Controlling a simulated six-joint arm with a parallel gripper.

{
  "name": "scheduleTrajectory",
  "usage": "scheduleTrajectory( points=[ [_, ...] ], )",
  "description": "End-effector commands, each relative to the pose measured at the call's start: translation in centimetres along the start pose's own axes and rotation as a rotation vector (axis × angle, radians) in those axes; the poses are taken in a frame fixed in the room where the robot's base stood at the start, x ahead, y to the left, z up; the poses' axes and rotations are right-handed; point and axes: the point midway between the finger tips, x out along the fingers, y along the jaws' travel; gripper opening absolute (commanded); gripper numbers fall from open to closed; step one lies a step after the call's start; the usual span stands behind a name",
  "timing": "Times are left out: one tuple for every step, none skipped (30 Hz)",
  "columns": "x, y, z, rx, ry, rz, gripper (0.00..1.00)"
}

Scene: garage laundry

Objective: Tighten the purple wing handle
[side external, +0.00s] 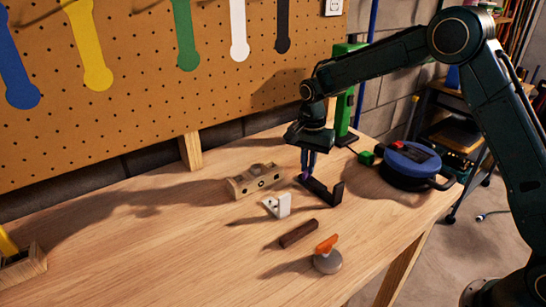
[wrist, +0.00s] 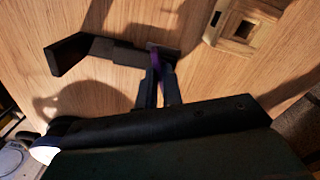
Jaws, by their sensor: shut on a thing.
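The purple wing handle (side external: 303,177) is a small part at the left end of a black L-shaped bracket (side external: 322,193) on the wooden bench. In the wrist view a thin strip of the purple handle (wrist: 155,60) shows between my fingers, beside the end of the black bracket (wrist: 100,48). My gripper (side external: 307,168) points down from above, shut on the purple handle. Its fingertips also show in the wrist view (wrist: 158,82). The fingers hide most of the handle, so its turn angle and any gap beneath it cannot be told.
A wooden block with holes (side external: 256,181) stands left of the bracket. A white bracket (side external: 277,205), a dark brown bar (side external: 299,233) and an orange handle on a grey disc (side external: 327,248) lie nearer. A blue round device (side external: 408,165) stands right. The bench's left is mostly clear.

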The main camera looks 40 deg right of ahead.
Motion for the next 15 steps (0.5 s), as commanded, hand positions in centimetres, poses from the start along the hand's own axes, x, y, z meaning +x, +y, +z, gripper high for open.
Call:
scheduleTrajectory(
  points=[
    [-0.29,-0.09,-0.07,0.043,0.002,-0.005,0.00],
    [-0.30,-0.09,-0.07,0.070,0.002,-0.005,0.00],
    [-0.30,-0.09,-0.07,0.105,0.002,-0.005,0.00],
    [-0.30,-0.09,-0.07,0.129,0.002,-0.005,0.00],
    [-0.31,-0.10,-0.07,0.153,0.002,-0.005,0.00],
    [-0.31,-0.10,-0.07,0.184,0.002,-0.005,0.00],
    [-0.32,-0.10,-0.07,0.206,0.002,-0.005,0.00],
    [-0.33,-0.10,-0.07,0.227,0.002,-0.006,0.00],
    [-0.33,-0.10,-0.07,0.252,0.002,-0.006,0.00],
    [-0.34,-0.10,-0.08,0.269,0.002,-0.006,0.00],
    [-0.35,-0.11,-0.08,0.286,0.002,-0.006,0.00],
    [-0.36,-0.11,-0.08,0.305,0.002,-0.006,0.00],
    [-0.37,-0.11,-0.08,0.318,0.002,-0.006,0.00],
    [-0.38,-0.11,-0.08,0.329,0.002,-0.006,0.00],
    [-0.39,-0.11,-0.08,0.344,0.002,-0.006,0.00]
  ],
)
